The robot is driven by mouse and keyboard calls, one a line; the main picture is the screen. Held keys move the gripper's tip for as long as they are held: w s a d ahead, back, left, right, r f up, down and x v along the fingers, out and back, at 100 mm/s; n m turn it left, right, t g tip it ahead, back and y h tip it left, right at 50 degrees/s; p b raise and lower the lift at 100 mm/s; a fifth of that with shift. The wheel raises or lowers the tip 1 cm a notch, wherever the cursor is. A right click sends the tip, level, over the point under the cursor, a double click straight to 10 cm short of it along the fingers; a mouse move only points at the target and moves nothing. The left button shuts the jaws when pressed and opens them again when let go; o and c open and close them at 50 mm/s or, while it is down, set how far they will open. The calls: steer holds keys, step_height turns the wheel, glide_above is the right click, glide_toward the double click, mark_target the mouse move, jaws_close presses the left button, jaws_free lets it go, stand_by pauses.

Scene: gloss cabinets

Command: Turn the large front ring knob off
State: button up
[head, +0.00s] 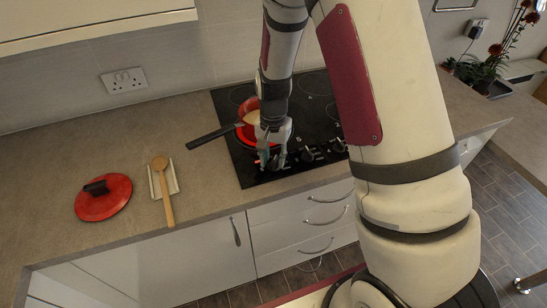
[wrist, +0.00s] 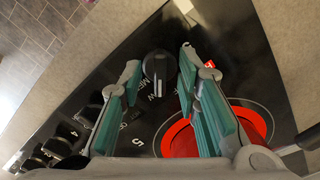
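My gripper (head: 272,146) is pointed down over the front left of the black hob (head: 318,108). In the wrist view its two teal-padded fingers (wrist: 160,62) stand apart. A round black knob (wrist: 159,72) with a pale pointer line shows between the fingertips, with gaps on both sides. It is the end knob of the row, and in the head view this knob (head: 277,162) is partly hidden by the gripper. Close by, a red cooking ring (wrist: 252,122) shows on the glass. Printed letters round the knob are partly covered by the fingers.
More knobs (head: 307,155) run to the right along the hob's front. A red pan (head: 248,106) with a long black handle (head: 212,136) sits by the gripper's left. A red lid (head: 103,197) and a wooden spoon (head: 164,190) on a rest lie on the worktop further left.

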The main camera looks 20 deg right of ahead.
steer(key=shift+f, duration=0.2)
jaws_close()
steer(key=shift+n, duration=0.3)
steer(key=n, duration=0.3)
steer(key=shift+d, duration=0.1)
steer(key=shift+n, duration=2.1)
